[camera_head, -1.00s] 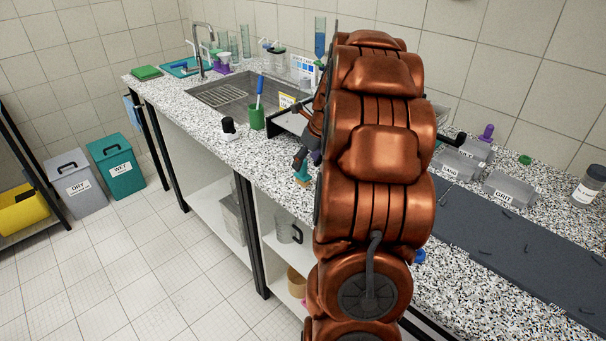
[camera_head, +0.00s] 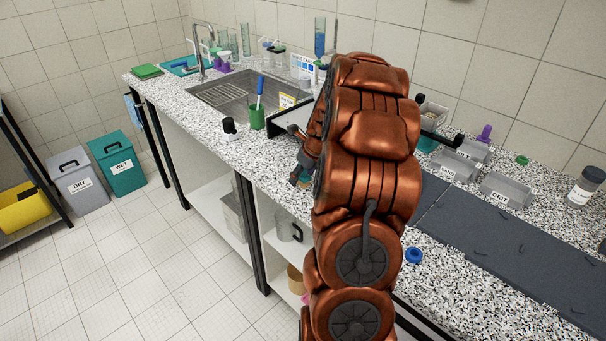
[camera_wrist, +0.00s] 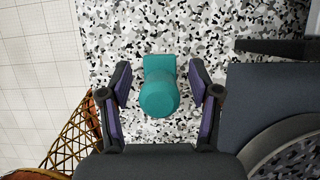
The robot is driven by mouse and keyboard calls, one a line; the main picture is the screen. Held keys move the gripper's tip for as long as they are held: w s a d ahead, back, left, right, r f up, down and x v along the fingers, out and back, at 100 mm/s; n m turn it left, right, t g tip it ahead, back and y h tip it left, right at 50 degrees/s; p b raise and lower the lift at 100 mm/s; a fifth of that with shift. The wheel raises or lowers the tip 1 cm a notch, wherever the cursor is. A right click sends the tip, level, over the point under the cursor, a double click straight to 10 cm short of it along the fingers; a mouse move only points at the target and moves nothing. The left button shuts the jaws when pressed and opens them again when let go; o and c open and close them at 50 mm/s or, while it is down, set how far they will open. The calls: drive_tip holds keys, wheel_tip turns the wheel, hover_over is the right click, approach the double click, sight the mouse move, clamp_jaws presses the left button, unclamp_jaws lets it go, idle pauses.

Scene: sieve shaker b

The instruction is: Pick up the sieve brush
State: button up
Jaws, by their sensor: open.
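A teal object that looks like the sieve brush (camera_wrist: 159,97) stands on the speckled counter in the wrist view. It has a rounded knob toward the camera and a squarish part behind it. My gripper (camera_wrist: 159,72) is open, with one dark, purple-padded finger on each side of it. Gaps show between the teal object and both fingers. In the head view my arm hides most of this spot, and only a little of the gripper shows at the arm's left edge.
The speckled counter (camera_head: 190,112) runs along the wall. Grey bins (camera_head: 507,188) and a dark mat (camera_head: 520,240) lie to the right. A dark edge borders the wrist view's right side.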

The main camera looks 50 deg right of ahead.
clamp_jaws()
idle(0.4)
